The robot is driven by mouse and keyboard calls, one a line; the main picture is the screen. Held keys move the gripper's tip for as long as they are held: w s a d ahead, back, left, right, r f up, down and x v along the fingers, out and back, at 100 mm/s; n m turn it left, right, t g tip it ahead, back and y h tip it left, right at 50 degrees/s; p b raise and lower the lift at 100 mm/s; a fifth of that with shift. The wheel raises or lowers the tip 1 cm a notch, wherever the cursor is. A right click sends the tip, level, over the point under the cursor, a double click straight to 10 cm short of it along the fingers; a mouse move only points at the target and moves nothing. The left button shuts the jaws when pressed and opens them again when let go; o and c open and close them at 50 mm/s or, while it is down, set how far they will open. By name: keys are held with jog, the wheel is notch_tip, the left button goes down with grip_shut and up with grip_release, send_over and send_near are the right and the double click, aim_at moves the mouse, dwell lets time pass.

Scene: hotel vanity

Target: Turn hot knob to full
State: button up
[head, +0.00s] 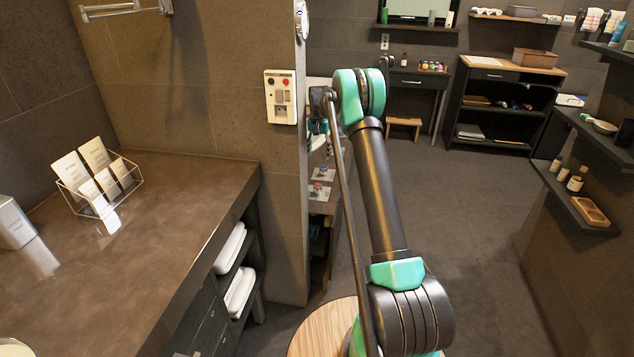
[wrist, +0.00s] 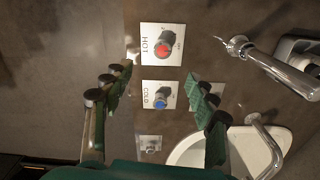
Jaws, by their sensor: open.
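The hot knob (wrist: 163,50) has a red cap and sits on a white plate marked HOT, in the upper middle of the wrist view. The cold knob (wrist: 160,102) has a blue cap and sits on its own plate marked COLD, just below it. My gripper (wrist: 165,77) is open and empty, with its green-padded fingers apart to the left and right. In the picture the cold knob lies between the fingers, and the hot knob lies a little above the fingertips. No contact shows. In the head view my arm and the wall edge partly hide my gripper (head: 318,130).
A spout (wrist: 265,60), a white basin (wrist: 235,150) and another metal fitting (wrist: 265,140) are right of the knobs in the wrist view. In the head view a wall end with a switch panel (head: 281,97) stands close left of my arm. Open floor (head: 470,210) lies right.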

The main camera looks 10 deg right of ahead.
jog(key=w+f, duration=0.1)
jog(key=w, duration=0.1)
send_near(318, 185)
notch_tip(318, 185, down, 10)
jog(key=shift+w+r, duration=0.1)
jog(key=shift+w, duration=0.05)
dwell(0.3)
jog(key=shift+c, duration=0.3)
jog(key=c, duration=1.1)
